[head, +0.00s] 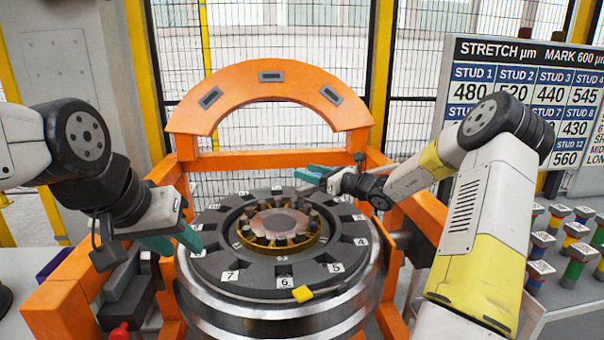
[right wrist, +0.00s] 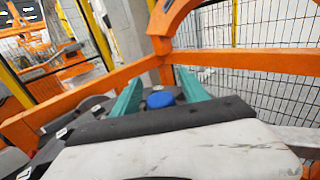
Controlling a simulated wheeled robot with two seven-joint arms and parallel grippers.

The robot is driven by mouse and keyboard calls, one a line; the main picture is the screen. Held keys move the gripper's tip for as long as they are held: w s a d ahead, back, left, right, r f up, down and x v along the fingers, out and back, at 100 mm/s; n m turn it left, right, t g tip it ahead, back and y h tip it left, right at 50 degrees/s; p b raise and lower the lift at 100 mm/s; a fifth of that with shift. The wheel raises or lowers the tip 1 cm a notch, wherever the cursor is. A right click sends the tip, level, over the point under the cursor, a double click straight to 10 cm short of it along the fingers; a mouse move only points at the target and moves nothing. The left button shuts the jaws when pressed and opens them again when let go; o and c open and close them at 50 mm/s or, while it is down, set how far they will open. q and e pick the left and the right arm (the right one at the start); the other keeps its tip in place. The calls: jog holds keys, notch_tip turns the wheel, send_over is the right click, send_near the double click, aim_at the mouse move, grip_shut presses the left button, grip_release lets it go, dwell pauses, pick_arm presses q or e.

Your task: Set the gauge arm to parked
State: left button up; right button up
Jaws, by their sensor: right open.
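I cannot clearly pick out the gauge arm in either view. A blue round knob (right wrist: 160,100) shows between the teal fingers of my right gripper (right wrist: 155,92) in the right wrist view; I cannot tell what it belongs to. The right fingers are open on either side of it, and contact cannot be made out. In the head view my right gripper (head: 312,174) is over the far side of the round wheelset (head: 310,314). My left gripper (head: 176,242) is at the wheelset's left edge, pointing down; its finger gap is unclear.
An orange arched gantry (head: 270,82) stands behind the wheelset, with orange beams on both sides. Numbered plates ring the wheelset. Coloured studs (head: 578,258) stand on a right table below a stretch board (head: 520,95).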

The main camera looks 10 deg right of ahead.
grip_shut()
dwell(1.4)
